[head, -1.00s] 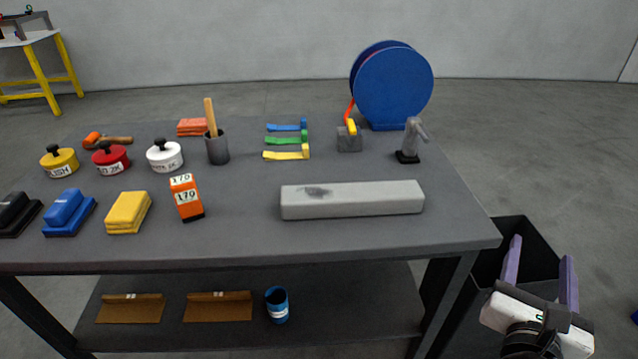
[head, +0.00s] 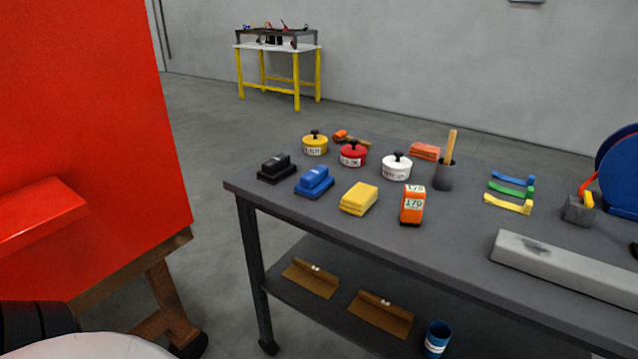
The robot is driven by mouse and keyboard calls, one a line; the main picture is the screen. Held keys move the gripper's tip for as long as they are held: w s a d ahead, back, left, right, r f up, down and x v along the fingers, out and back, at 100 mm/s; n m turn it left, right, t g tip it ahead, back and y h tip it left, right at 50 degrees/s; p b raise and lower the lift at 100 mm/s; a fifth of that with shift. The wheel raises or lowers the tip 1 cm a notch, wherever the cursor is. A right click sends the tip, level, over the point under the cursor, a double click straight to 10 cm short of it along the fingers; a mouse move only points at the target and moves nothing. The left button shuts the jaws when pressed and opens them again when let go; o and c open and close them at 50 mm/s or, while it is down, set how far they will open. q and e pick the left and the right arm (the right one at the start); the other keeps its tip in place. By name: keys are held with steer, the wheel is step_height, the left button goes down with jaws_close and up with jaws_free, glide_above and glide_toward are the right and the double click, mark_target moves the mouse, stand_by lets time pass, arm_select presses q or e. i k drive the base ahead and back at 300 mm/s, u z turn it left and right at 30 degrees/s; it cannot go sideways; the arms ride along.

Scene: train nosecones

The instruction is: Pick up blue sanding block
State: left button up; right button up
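The blue sanding block (head: 314,181) sits on the dark grey table (head: 452,248) near its left end. It has a flat base with a raised grip on top. It stands between a black sanding block (head: 276,168) on its left and a yellow block (head: 358,198) on its right. Neither of my grippers shows in the head view now, so whether they are open or shut is hidden.
A large red panel (head: 85,130) on a wooden wheeled stand (head: 160,300) fills the left side. Lidded pots, such as the red one (head: 353,153), stand behind the blocks. An orange block (head: 412,204) and a long grey bar (head: 560,268) lie to the right. Floor shows left of the table.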

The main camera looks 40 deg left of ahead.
mark_target(314, 183)
steer(key=z, duration=0.3)
steer(key=k, duration=0.15)
steer(key=u, duration=1.15)
steer(key=i, duration=0.3)
steer(key=u, duration=0.2)
